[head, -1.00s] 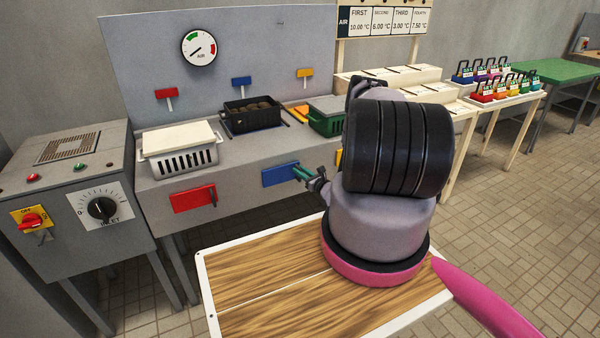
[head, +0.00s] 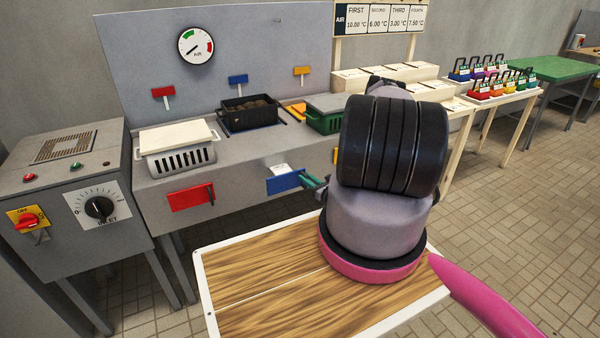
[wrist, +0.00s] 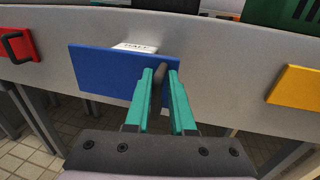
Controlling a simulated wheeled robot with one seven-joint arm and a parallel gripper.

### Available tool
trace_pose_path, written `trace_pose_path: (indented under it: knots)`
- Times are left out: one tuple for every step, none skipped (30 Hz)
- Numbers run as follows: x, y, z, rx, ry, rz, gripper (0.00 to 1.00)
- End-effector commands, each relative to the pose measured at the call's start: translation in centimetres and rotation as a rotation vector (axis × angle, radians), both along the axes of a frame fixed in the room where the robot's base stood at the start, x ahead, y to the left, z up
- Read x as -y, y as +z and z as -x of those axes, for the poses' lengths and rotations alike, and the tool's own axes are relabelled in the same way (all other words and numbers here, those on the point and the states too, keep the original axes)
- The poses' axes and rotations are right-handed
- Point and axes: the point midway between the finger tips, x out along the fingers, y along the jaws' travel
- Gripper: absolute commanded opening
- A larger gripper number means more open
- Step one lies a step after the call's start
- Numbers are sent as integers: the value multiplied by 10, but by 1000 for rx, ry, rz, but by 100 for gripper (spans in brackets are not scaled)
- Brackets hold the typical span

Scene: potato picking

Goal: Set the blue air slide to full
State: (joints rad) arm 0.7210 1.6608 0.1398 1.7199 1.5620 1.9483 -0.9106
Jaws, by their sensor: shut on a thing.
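The blue air slide (head: 285,181) is a flat blue plate on the front of the grey machine. It also shows in the wrist view (wrist: 105,72), with a dark upright handle (wrist: 158,74) near its right end. My gripper (wrist: 160,76), with teal fingers, is shut on this handle, one finger on each side. In the head view my gripper (head: 313,182) is at the plate's right end, partly hidden by my arm. A white label (head: 280,169) shows above the plate; its lettering in the wrist view (wrist: 135,47) appears to read HALF.
A red slide (head: 192,198) with a dark handle is to the left, and a yellow slide (wrist: 296,86) is to the right. A black crate of potatoes (head: 250,110) stands above the blue slide. An air gauge (head: 196,46) hangs on the back panel.

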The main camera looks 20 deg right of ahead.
Motion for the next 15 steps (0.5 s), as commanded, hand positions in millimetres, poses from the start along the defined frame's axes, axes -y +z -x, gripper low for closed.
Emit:
trace_pose_path:
  knots:
    - [-7,-2,13,-7,14,-7,0]
    - [-7,-2,17,-6,15,-7,0]
    - [-7,-2,23,-5,15,-6,0]
    - [-8,-2,26,-4,17,-5,0]
    - [-8,-1,28,-4,18,-5,0]
    - [-8,-1,30,-4,19,-5,0]
    - [-9,-1,31,-4,19,-4,0]
    - [-9,-1,31,-4,19,-4,0]
    - [-9,-2,32,-5,20,-4,0]
    - [-9,-2,32,-5,20,-3,0]
    - [-9,-2,32,-5,20,-4,0]
    - [-9,-2,32,-6,21,-4,0]
    - [-9,-2,32,-6,21,-4,0]
    - [-9,-2,32,-6,21,-4,0]
    - [-9,-2,32,-6,21,-4,0]
